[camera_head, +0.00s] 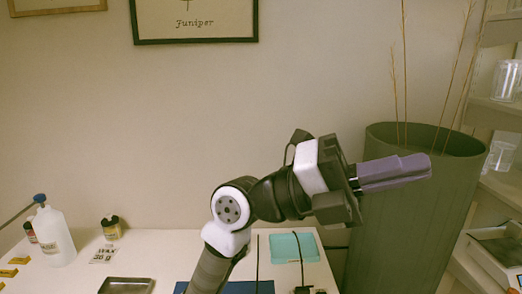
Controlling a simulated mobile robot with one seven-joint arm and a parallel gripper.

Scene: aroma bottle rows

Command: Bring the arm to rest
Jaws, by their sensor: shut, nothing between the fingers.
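My gripper (428,167) is raised above the right end of the white table, with its purple fingers pointing right. The fingers lie together, shut and empty. They are in front of the large grey-green planter in the picture, and I cannot tell how near they are to it. My arm comes up from the bottom edge of the picture and bends to the right at the wrist.
The planter (408,235) with dry stems stands at the right, beside shelves (500,186). On the table (165,245) are a white bottle (54,236), a small dark bottle (112,228), a metal tray (126,286), a teal box (293,247) and a blue mat (262,287).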

